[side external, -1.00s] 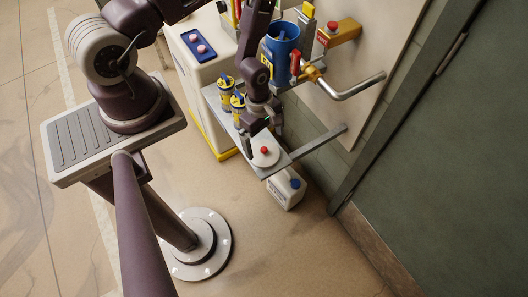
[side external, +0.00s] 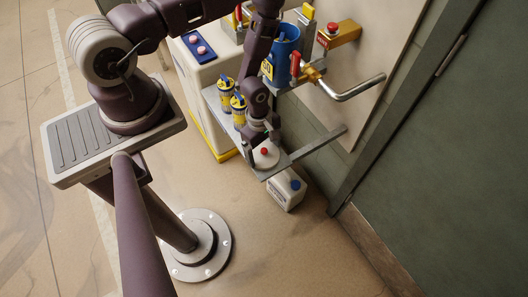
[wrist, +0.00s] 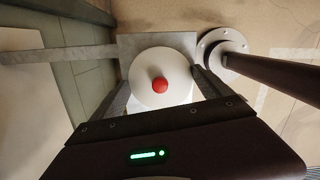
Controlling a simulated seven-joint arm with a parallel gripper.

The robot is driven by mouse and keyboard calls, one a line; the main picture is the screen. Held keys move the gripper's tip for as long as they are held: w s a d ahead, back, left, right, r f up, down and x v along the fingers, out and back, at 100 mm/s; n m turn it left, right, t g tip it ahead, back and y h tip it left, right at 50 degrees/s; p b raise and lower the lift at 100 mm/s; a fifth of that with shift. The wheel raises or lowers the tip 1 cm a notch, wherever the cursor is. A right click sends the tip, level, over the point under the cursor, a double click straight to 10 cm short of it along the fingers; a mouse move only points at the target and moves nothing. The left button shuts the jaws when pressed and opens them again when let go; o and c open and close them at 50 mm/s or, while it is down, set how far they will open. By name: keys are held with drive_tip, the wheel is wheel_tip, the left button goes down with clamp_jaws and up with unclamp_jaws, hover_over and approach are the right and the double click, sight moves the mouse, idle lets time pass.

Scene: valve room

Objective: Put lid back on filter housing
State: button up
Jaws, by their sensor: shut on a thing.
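The lid, a white disc with a red knob, shows in the side view (side external: 266,158) and in the wrist view (wrist: 145,84). It is at the grey shelf's near end; whether it touches the shelf I cannot tell. My gripper (wrist: 160,82) is shut on the lid, with one finger at each side of the disc. The filter housing looks to be the blue, open-topped cylinder (side external: 286,46) on the wall panel, above and behind the shelf. My arm hides part of the panel beside it.
Two yellow-and-blue canisters (side external: 238,108) stand on the shelf (side external: 277,171) beside my gripper. A white jug with a blue cap (side external: 286,194) stands on the floor under the shelf.

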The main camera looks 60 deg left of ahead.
wheel_tip(320, 180, up, 43)
drive_tip(key=w+a+n, duration=0.6)
drive_tip(key=w+a, duration=0.8)
drive_tip(key=w, duration=0.1)
drive_tip(key=shift+t, duration=0.4)
drive_tip(key=shift+a+f, duration=0.15)
drive_tip(key=shift+f, duration=2.7)
drive_tip(key=shift+a+f, duration=0.1)
drive_tip(key=shift+f, duration=2.75)
drive_tip(key=shift+f, duration=0.15)
drive_tip(key=o, duration=1.2)
drive_tip(key=shift+c, duration=0.2)
